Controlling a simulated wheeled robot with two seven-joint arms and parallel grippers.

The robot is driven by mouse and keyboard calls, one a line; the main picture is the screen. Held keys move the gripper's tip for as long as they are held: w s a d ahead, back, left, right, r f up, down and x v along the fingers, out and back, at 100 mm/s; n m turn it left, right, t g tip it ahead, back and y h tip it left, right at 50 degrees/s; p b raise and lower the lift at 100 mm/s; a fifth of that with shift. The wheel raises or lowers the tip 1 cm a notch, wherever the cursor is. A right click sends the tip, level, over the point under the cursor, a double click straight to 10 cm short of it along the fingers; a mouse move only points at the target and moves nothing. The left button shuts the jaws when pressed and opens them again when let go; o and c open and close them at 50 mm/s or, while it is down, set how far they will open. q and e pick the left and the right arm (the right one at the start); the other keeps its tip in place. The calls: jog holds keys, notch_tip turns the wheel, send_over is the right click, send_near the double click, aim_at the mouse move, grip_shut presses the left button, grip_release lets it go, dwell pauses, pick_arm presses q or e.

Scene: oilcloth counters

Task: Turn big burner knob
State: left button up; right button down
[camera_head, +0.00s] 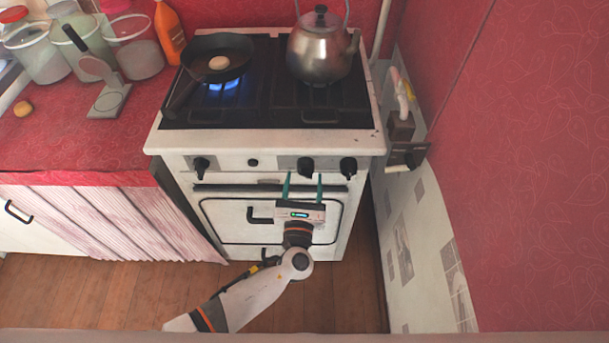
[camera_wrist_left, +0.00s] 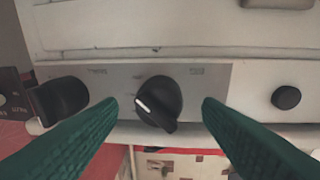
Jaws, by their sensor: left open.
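A black stove knob (camera_head: 305,166), right of centre on the white front panel, lies ahead of my left gripper (camera_head: 303,175). The left gripper is open and empty, its two green fingers pointing at the panel. In the left wrist view the black knob (camera_wrist_left: 158,100), with a white mark, shows between the spread fingertips, with a gap on each side. Another knob (camera_head: 348,167) is to its right and one more (camera_head: 201,165) is at the far left of the panel. My right gripper is not in view.
A small round black button (camera_head: 252,162) sits between the knobs. A pan (camera_head: 215,62) stands over a blue flame (camera_head: 225,86); a kettle (camera_head: 319,52) stands at the back right. A wall closes the right side.

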pick_arm(q)
jog(key=s+b, duration=0.1)
jog(key=s, duration=0.8)
jog(key=shift+s+a+f, duration=0.3)
jog(key=shift+a+f, duration=0.1)
jog(key=s+a+f+n+g+y, duration=0.1)
jog(key=s+a+f+n+g, duration=0.3)
jog(key=f, duration=0.5)
jog(key=s+a+f+n+g+y+p, duration=0.1)
jog(key=a+f+n+g, duration=0.3)
jog(key=f, duration=0.5)
jog(key=s+a+f+n+g+y, duration=0.1)
jog(key=s+a+f+n+g, duration=0.2)
jog(key=a+f+n, duration=0.5)
jog(key=s+a+f+n+g, duration=0.2)
jog(key=s+f+n, duration=0.2)
jog(key=s, duration=0.4)
jog(key=s+a+f+n+g+h, duration=0.1)
jog(key=s+a+f+n+g, duration=0.1)
jog(key=s+f+n, duration=0.3)
jog(key=s+a+f+n+g, duration=0.2)
jog(key=s+f+n, duration=0.3)
jog(key=s+n, duration=0.3)
jog(key=s+p, duration=0.1)
jog(key=s, duration=0.2)
jog(key=shift+s+g, duration=0.15)
jog(key=shift+g, duration=0.25)
jog(key=shift+f, duration=0.15)
